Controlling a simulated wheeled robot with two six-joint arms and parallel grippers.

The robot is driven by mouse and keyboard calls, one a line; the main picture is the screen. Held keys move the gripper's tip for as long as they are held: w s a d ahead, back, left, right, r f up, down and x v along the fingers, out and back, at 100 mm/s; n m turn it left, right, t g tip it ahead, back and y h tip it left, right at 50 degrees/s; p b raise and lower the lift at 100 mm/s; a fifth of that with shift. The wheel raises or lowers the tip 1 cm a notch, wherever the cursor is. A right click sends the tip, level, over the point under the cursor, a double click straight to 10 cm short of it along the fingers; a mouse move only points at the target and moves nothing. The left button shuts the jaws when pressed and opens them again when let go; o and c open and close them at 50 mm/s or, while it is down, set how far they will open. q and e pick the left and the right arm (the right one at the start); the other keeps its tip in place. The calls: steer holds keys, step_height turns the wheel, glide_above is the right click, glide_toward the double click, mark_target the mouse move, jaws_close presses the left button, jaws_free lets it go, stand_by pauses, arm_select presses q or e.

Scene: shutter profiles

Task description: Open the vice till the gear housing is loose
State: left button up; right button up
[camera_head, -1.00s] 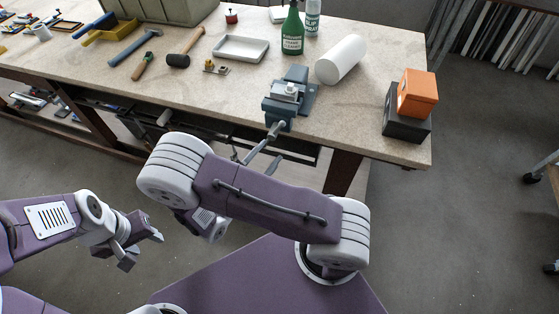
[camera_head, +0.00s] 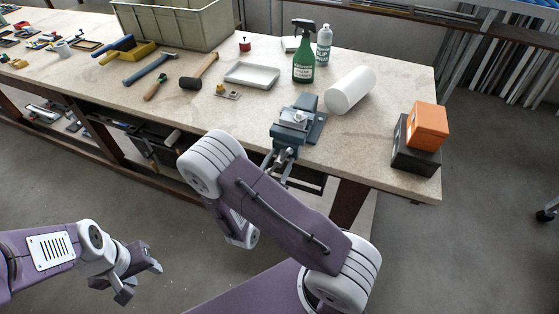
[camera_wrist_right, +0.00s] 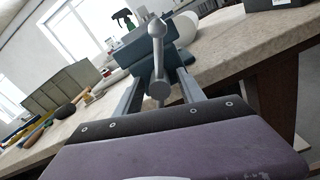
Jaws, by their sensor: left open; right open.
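The blue-grey vice (camera_head: 287,134) is fixed at the front edge of the workbench, and in the right wrist view it stands straight ahead (camera_wrist_right: 140,50). A small pale metal part, seemingly the gear housing (camera_head: 298,117), sits at its jaws; whether it is clamped tight I cannot tell. My right gripper (camera_head: 279,167) is open just in front of the vice. In the right wrist view the grey vice handle (camera_wrist_right: 158,50), with a ball end, stands between the open fingers (camera_wrist_right: 160,92), with gaps on both sides. My left gripper (camera_head: 138,281) is open and empty, low at the left, away from the bench.
A white cylinder (camera_head: 350,91) lies right of the vice, with a green spray bottle (camera_head: 303,66) behind. Orange (camera_head: 427,124) and dark boxes (camera_head: 414,158) are stacked at the right corner. A tray (camera_head: 251,75) and mallet (camera_head: 199,74) lie left.

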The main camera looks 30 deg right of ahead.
jaws_close()
stand_by(1.4)
